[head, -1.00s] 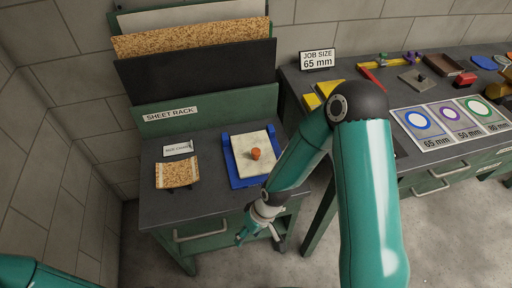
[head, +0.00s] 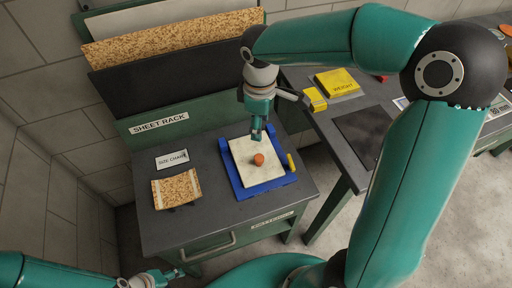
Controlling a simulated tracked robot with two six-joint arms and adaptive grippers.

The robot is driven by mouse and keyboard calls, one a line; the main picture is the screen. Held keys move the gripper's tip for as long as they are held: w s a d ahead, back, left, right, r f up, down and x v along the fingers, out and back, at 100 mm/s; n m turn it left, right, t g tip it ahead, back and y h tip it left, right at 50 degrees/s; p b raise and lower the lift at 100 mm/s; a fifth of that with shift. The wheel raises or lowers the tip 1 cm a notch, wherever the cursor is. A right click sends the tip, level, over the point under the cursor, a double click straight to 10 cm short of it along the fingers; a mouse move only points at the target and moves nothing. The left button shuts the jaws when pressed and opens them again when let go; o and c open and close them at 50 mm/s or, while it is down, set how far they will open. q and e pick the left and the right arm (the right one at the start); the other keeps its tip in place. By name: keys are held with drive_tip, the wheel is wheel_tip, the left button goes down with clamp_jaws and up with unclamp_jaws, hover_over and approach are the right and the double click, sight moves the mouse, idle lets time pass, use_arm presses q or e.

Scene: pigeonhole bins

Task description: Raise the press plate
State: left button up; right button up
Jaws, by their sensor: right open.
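The press plate (head: 273,178) is a pale cream board with an orange knob (head: 258,159) at its middle. It lies flat on the blue press base (head: 243,191) on the grey cabinet top. My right gripper (head: 257,137) points down above the far edge of the plate, beyond the knob, open and empty; whether its tips touch the plate I cannot tell. My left gripper (head: 172,274) is low at the bottom edge, away from the press; its jaws are too small to read.
The sheet rack (head: 160,124) stands behind. A yellow weight (head: 337,83) and a dark mat (head: 364,136) are on the right bench. A gap separates cabinet and bench.

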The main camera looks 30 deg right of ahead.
sight(260, 158)
drive_tip(key=f, duration=1.6)
drive_tip(key=shift+w+d+f, duration=0.15)
drive_tip(key=shift+d+f, duration=0.1)
drive_tip(key=shift+d, duration=0.1)
clamp_jaws()
